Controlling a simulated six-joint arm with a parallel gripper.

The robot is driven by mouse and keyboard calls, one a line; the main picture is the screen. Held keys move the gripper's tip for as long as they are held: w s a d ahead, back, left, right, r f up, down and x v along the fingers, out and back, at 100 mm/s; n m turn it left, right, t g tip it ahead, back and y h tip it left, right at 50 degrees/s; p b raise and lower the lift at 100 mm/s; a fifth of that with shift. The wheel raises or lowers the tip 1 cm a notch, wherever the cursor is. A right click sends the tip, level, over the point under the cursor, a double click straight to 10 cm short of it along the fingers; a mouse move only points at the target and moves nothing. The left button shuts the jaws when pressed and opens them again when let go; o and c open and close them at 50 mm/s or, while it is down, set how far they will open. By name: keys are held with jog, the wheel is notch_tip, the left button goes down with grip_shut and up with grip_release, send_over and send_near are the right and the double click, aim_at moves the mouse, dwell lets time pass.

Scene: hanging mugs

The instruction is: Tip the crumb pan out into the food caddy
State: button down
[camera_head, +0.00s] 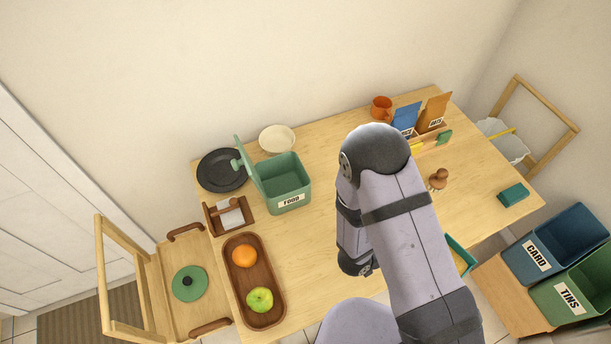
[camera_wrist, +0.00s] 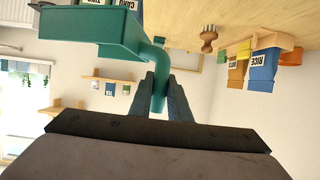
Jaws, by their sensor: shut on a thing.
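The crumb pan is teal; in the wrist view its tray (camera_wrist: 90,32) is at the upper left and its bent handle (camera_wrist: 158,72) runs down between my fingers. My gripper (camera_wrist: 165,88) is shut on that handle. In the head view my arm hides the gripper and most of the pan; only a teal edge of the crumb pan (camera_head: 459,252) shows right of the arm.
A black plate (camera_head: 222,170), a pale bowl (camera_head: 277,138) and a napkin holder (camera_head: 229,215) surround the caddy. A wooden fruit tray (camera_head: 267,312) lies in front. A brush (camera_head: 438,178) and green sponge (camera_head: 513,194) are at right. CARD (camera_head: 567,235) and TINS (camera_head: 566,300) bins stand beyond.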

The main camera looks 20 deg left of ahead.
jog(key=shift+a+r+g+h, duration=0.15)
jog(key=shift+r+g+h, duration=0.15)
jog(key=w+a+r+n+t+y+p, duration=0.2)
jog(key=a+r+n+y, duration=0.15)
jog(key=a, duration=0.95)
jog(key=w+a+r+n+t+y+p, duration=0.2)
jog(key=a+r+y, duration=0.15)
jog(key=a, duration=1.05)
jog(key=s+a+r+n+y, duration=0.2)
jog(key=a+n+y, duration=0.1)
jog(key=a, duration=0.6)
jog(key=s+a+r+n+g+y+p, duration=0.1)
jog(key=s+a+r+n+y, duration=0.1)
jog(key=a, duration=0.7)
jog(key=s+a+r+n+g+y+p, duration=0.1)
jog(key=a+r+n+y, duration=0.3)
jog(key=a, duration=0.5)
jog(key=shift+s+a+n+y, duration=0.2)
jog(key=shift+s+n+y, duration=0.15)
jog(key=shift+s+y, duration=0.15)
jog(key=shift+d+r, duration=0.1)
jog(key=w+d+m+g+b, duration=0.1)
jog(key=b, duration=0.1)
jog(key=w+d+m+y+b, duration=0.1)
jog(key=b, duration=0.2)
jog(key=shift+r+g, duration=0.35)
jog(key=shift+g, duration=0.05)
